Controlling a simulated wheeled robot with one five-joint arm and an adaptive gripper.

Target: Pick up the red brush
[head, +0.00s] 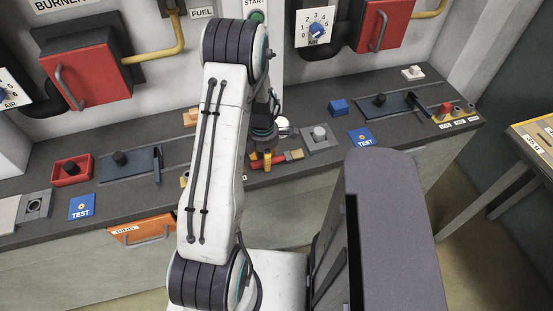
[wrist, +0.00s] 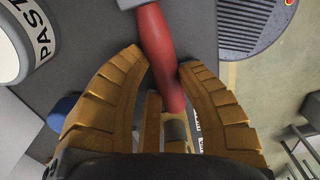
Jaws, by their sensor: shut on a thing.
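The red brush (head: 279,159) is on the grey counter near its front edge in the head view, its pale head pointing right. My gripper (head: 261,160) is at the handle end, with its yellow-orange fingers pointing down. In the wrist view the red brush (wrist: 154,38) runs between the two curved fingers of my gripper (wrist: 162,62), which are shut on its handle. Its grey ferrule shows at the top edge of that view, and the bristles are out of frame. I cannot tell whether the brush touches the counter.
A white pot lettered PAST (wrist: 12,42) stands close to the left finger in the wrist view. A grey block with a round knob (head: 320,137) is right of the brush. A blue TEST card (head: 362,138) and a dark slider plate (head: 385,107) lie farther right.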

